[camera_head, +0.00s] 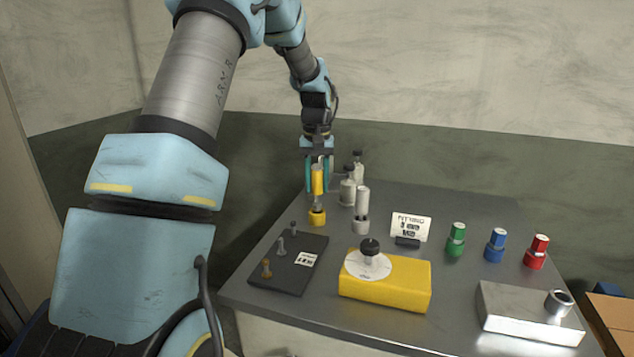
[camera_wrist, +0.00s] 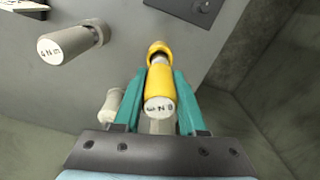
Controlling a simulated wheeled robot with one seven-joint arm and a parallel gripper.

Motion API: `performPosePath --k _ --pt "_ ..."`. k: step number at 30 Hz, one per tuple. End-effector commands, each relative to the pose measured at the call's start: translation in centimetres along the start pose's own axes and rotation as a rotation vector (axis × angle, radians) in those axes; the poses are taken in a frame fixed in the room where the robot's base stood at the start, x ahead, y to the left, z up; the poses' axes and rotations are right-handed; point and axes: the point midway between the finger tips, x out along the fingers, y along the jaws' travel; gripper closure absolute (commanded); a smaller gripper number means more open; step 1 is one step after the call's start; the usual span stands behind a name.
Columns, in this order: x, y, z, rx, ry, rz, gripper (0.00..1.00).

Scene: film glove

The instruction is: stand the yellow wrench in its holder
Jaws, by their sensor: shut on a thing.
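The yellow wrench (camera_head: 318,181) is upright between the teal fingers of my gripper (camera_head: 318,188), which is shut on its handle. In the wrist view the wrench (camera_wrist: 158,88) shows its round end cap marked "8 N m", between the fingers of my gripper (camera_wrist: 159,76). Its yellow holder (camera_head: 317,218) stands on the table directly below. The wrench's metal shaft reaches down to the holder's mouth, and the holder also shows in the wrist view (camera_wrist: 158,47). I cannot tell how deep the shaft sits in it.
A black plate (camera_head: 298,272) with small pegs, a yellow box (camera_head: 400,281), a sign (camera_head: 410,228), a steel block (camera_head: 512,312) and green, blue and red-capped items share the table.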

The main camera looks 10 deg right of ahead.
Motion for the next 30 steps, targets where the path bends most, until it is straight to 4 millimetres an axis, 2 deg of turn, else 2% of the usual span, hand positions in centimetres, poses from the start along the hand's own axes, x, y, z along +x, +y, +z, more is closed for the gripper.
performPosePath --k 30 --pt "2.5 0.0 0.0 0.000 -0.001 0.000 1.00"
